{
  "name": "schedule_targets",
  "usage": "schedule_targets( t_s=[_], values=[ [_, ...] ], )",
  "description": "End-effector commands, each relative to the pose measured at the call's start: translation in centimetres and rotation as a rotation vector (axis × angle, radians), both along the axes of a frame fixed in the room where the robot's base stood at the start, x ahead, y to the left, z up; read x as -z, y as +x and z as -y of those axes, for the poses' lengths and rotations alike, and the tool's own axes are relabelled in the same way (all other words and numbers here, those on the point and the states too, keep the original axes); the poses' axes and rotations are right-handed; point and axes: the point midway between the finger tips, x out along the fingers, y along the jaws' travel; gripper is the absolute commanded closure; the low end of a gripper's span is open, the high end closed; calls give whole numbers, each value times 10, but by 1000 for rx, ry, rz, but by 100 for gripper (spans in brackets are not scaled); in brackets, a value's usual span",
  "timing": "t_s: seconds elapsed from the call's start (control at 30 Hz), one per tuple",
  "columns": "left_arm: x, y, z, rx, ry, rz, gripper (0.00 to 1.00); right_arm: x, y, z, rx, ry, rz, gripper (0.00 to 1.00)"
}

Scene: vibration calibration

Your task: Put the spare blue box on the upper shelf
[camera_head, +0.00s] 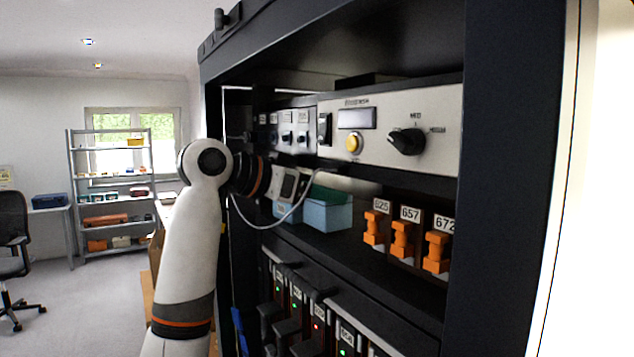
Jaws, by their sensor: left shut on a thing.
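A light blue box (328,216) with something green (328,195) in its top is inside the dark rack, over a shelf left of the orange handles. Another light blue surface (288,212) shows just left of it, partly behind a grey cable; I cannot tell whether it is a second box. My left gripper (304,190) reaches into the rack from the left and is shut at the upper left edge of the blue box. Its fingertips are small and partly hidden. I cannot tell whether the box touches the shelf. My right gripper is out of view.
A panel with a black knob (406,141) and yellow button (354,143) is above the box. Several orange handles (402,240) with number labels stand to its right. Modules with lit lamps (297,292) are below. The rack's right post (503,180) bounds the opening. Grey shelving (110,190) stands far left.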

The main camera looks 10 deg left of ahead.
Motion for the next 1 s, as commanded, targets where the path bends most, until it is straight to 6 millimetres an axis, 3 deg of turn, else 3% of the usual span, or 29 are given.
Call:
schedule_targets(
  t_s=[0.43, 0.47, 0.5, 0.83, 1.0],
  values=[
    [11, -1, -2, -2, -1, 0, 67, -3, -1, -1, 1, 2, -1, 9],
    [11, 0, -2, -2, 0, 0, 32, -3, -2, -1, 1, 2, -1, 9],
    [11, 0, -2, -2, 0, 0, 26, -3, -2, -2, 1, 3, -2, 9],
    [8, -1, -3, -2, 0, 0, 26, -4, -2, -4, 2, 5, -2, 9],
    [6, -16, -19, -5, 0, 4, 26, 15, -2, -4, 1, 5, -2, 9]
  ],
)
